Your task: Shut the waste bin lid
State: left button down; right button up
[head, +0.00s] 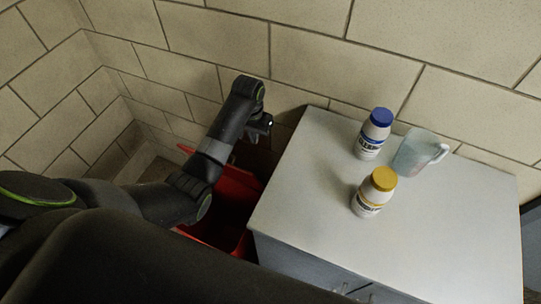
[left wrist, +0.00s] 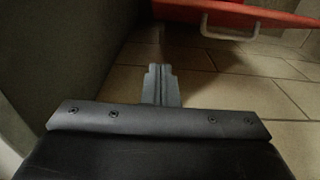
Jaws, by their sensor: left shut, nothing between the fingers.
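The red waste bin (head: 228,212) stands on the floor between the wall and the grey cabinet. Its top looks open, with a dark inside partly covered by my left arm. A narrow red edge (head: 186,149) shows behind the arm and may be the raised lid. My left gripper (head: 256,138) is above the bin's far side, near the wall. In the left wrist view its fingers (left wrist: 160,84) are shut and empty. A red part of the bin (left wrist: 240,15) with a pale handle (left wrist: 229,35) shows beyond them, apart from the fingertips. My right gripper is out of view.
The cabinet (head: 300,215) right of the bin carries a blue-capped bottle (head: 373,135), a yellow-capped bottle (head: 373,193) and a translucent jug (head: 416,153). A tiled wall (head: 310,60) closes off the back. Tiled floor (left wrist: 245,92) shows below the gripper.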

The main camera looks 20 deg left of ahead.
aim_at(228, 165)
pick_arm(q)
jog(key=s+f, duration=0.1)
jog(key=f, duration=0.2)
jog(key=s+f+p, duration=0.1)
jog(key=f, duration=0.3)
jog(key=s+f, duration=0.1)
jog(key=f, duration=0.2)
jog(key=shift+s+a+f+p, duration=0.25)
jog(key=shift+s+f+p, duration=0.05)
jog(key=shift+s, duration=0.1)
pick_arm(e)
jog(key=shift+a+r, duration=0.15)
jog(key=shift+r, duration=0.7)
pick_arm(q)
jog(key=shift+s+f, duration=0.1)
